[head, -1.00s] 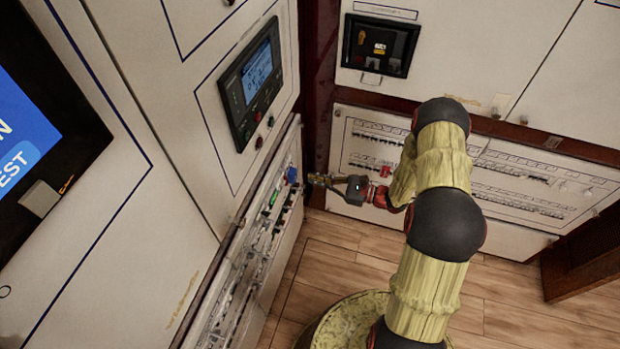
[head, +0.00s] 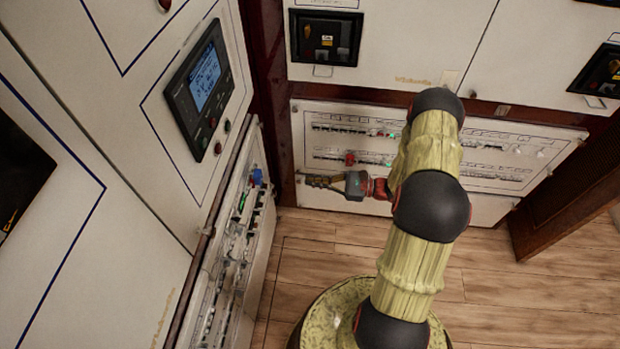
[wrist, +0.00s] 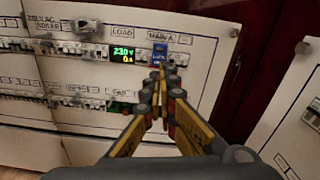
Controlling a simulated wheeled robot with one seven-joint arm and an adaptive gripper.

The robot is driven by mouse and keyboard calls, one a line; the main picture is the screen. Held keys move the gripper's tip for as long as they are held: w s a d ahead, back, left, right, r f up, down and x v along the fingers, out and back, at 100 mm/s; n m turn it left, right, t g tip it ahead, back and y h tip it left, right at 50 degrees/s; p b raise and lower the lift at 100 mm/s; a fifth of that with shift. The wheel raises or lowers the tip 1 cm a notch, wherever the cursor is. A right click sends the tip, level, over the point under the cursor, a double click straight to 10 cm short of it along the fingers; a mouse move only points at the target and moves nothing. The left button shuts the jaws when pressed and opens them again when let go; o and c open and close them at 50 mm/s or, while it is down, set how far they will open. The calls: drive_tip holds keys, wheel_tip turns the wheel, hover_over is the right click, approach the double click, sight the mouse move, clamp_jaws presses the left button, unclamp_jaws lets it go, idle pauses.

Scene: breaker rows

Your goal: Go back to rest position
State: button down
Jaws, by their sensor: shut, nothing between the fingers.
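My gripper (head: 308,181) is at the end of my bent arm, in the middle of the head view. It points left toward the left breaker panel (head: 222,280), with a gap between its tips and that panel. In the wrist view my gripper (wrist: 163,73) has its fingers together, shut and empty. Beyond the fingertips the wrist view shows a blue breaker (wrist: 159,52) and a lit green display reading 230 V (wrist: 123,54). The fingers overlap the panel in this view, but the head view shows them apart from it.
A control unit with a screen (head: 200,88) is on the left cabinet above the breaker panel. A back breaker panel (head: 335,172) lies behind my arm. A dark red post (head: 265,90) stands in the corner. Wooden floor (head: 520,300) is clear at the right.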

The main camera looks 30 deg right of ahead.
drive_tip(key=s+a+f+n+g, duration=0.3)
drive_tip(key=s+a+f+g, duration=0.15)
drive_tip(key=s, duration=0.35)
drive_tip(key=s+r+n+g+h, duration=0.4)
drive_tip(key=s+r+n+g, duration=0.2)
drive_tip(key=s+r+g, duration=0.15)
drive_tip(key=s+r+n+t+h, duration=0.1)
drive_tip(key=s+r+n+h, duration=0.1)
drive_tip(key=r+n+h, duration=0.45)
drive_tip(key=s+r+n+h, duration=0.2)
drive_tip(key=r+n+h, duration=0.1)
drive_tip(key=r, duration=0.7)
drive_tip(key=s+a+r+n+t, duration=0.1)
drive_tip(key=a+r+n+t, duration=0.1)
drive_tip(key=r, duration=0.5)
drive_tip(key=s+a+r+n+t+h, duration=0.1)
drive_tip(key=a+r+n+t, duration=0.2)
drive_tip(key=r, duration=0.5)
drive_tip(key=shift+a+t+p, duration=0.35)
drive_tip(key=shift+a+t, duration=0.15)
drive_tip(key=shift+a, duration=0.5)
